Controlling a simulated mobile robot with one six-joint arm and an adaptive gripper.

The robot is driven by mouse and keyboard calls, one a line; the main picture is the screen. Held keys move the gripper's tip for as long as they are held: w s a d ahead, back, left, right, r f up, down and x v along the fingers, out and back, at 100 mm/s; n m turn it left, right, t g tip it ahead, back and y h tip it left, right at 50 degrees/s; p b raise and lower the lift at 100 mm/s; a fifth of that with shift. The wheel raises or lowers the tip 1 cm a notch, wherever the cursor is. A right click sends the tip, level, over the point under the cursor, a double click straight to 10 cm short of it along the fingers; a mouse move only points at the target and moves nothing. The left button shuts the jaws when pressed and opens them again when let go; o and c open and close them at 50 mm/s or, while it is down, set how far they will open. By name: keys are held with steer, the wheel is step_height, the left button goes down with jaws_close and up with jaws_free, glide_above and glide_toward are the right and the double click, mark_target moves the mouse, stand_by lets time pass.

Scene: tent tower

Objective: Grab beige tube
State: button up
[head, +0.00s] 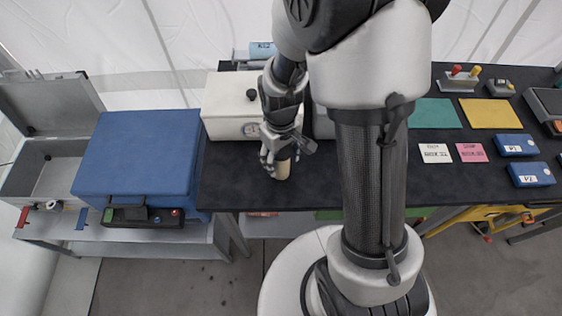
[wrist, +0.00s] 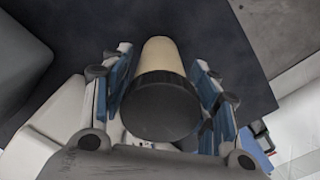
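The beige tube (head: 283,170) stands on the dark table near its front edge in the head view. My gripper (head: 279,158) is over it and hides its upper part. In the wrist view the beige tube (wrist: 160,58) has a dark round end facing the camera. It lies between the two fingers of my gripper (wrist: 163,65), which have blue pads. A narrow dark gap seems to show on each side between tube and pads, so the fingers look open around it.
A white box with a gauge (head: 229,106) stands close to the left of my gripper. A blue case (head: 138,155) is further left on a lower bench. Coloured mats, labels and blue boxes (head: 516,145) lie on the right of the dark table (head: 322,190).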

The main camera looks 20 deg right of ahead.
steer(key=c, duration=0.8)
steer(key=shift+r, duration=0.1)
steer(key=shift+c, duration=0.2)
